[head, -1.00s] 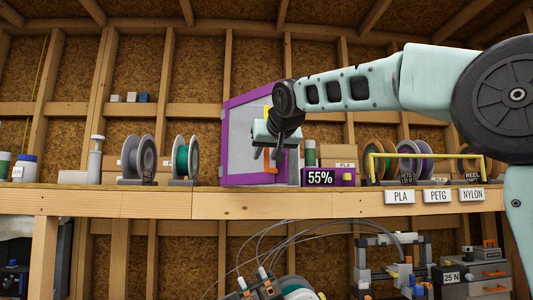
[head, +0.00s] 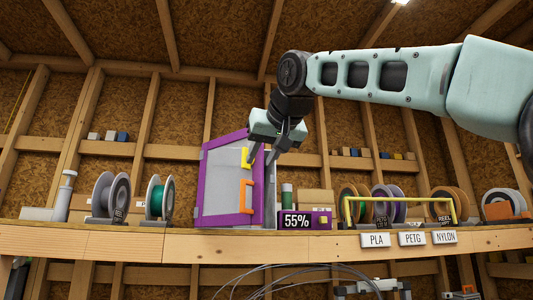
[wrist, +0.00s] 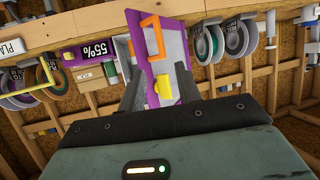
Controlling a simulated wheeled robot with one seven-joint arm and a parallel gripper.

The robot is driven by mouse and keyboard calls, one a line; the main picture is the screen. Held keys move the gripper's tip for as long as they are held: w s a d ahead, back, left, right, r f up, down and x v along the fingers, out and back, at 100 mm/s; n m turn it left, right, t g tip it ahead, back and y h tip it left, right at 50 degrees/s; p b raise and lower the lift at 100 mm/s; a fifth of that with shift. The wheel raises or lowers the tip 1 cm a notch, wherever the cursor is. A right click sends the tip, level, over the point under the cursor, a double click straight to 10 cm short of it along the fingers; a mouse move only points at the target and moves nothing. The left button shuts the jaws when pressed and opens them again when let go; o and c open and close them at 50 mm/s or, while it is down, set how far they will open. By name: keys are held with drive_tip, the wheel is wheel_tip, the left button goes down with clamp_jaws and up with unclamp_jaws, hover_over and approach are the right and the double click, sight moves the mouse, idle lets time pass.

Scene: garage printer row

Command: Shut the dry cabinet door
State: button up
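The dry cabinet stands on the wooden shelf. Its purple-framed door (head: 222,188) has a pale panel, an orange handle (head: 246,196) and a yellow piece (head: 246,158) near its upper right edge. The door also shows in the wrist view, with the orange handle (wrist: 151,36) and yellow piece (wrist: 164,91). I cannot tell how far the door stands open. My gripper (head: 266,156) points down at the door's upper right corner, fingers apart. In the wrist view the yellow piece shows between the fingers (wrist: 161,92); contact cannot be told.
A purple box reading 55% (head: 305,220) stands just right of the cabinet. Spools under a yellow rail (head: 398,200) are further right. A green spool (head: 160,199) and a grey spool (head: 111,196) stand to the left. The shelf edge (head: 150,243) runs along the front.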

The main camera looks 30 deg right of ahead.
drive_tip(key=shift+v, duration=1.15)
